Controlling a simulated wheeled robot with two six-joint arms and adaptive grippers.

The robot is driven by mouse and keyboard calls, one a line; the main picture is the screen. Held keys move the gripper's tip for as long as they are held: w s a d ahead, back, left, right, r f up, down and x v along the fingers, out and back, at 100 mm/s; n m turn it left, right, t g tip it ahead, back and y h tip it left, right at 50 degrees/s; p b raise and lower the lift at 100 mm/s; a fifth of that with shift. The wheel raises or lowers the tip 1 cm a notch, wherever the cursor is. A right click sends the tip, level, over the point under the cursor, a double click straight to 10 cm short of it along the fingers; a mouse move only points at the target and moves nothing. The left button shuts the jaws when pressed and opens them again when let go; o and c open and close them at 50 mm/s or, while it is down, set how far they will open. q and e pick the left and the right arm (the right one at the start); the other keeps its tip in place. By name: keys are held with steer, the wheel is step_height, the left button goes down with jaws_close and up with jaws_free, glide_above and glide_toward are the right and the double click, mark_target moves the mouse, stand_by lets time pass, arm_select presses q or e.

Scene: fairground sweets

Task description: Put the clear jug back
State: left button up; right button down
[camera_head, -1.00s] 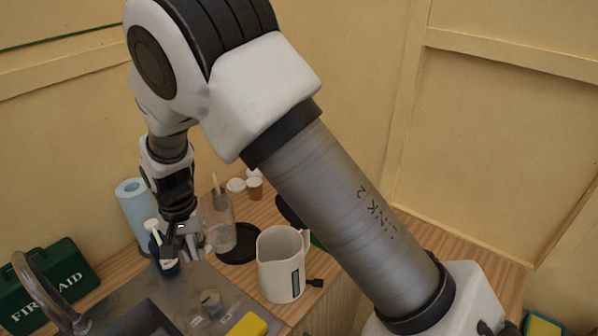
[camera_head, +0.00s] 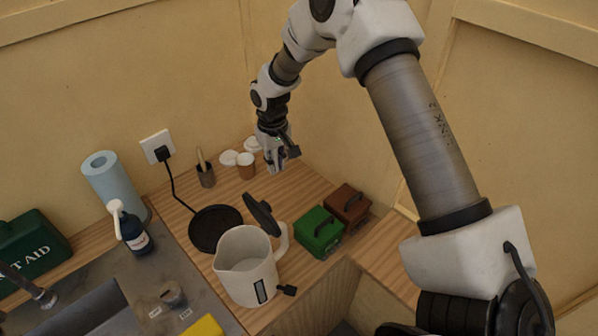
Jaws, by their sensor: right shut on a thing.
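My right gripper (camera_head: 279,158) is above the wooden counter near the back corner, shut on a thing. That thing is mostly hidden by the fingers and hard to make out; it appears to be the clear jug, which no longer stands on the counter. A cream kettle (camera_head: 245,268) stands at the counter's front with its dark lid (camera_head: 262,214) raised. A round black base (camera_head: 205,232) lies bare behind it. My left gripper is not in view.
A green box (camera_head: 318,232) and a brown box (camera_head: 349,205) stand on the right. White cups (camera_head: 246,163), a dark pot (camera_head: 205,177), a paper roll (camera_head: 108,180) and a dark bottle (camera_head: 133,234) line the back and left. A corded plug (camera_head: 161,152) is on the wall.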

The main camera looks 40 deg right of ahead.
steer(key=shift+m, duration=0.3)
steer(key=d+f+b, duration=0.1)
steer(key=f+b, duration=0.1)
steer(key=f, duration=0.2)
steer(key=s+f+b, duration=0.1)
steer(key=f+b, duration=0.1)
steer(key=f, duration=0.3)
steer(key=d+f+b, duration=0.1)
steer(key=f+b, duration=0.2)
steer(key=f, duration=0.1)
steer(key=shift+s+d+f, duration=0.3)
steer(key=shift+s+d, duration=0.05)
steer(key=shift+a+r, duration=0.15)
steer(key=shift+r, duration=0.1)
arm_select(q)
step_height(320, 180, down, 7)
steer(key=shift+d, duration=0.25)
arm_select(e)
steer(key=shift+f, duration=0.1)
steer(key=c, duration=1.1)
jaws_free()
steer(key=shift+f, duration=0.1)
steer(key=shift+c, duration=0.2)
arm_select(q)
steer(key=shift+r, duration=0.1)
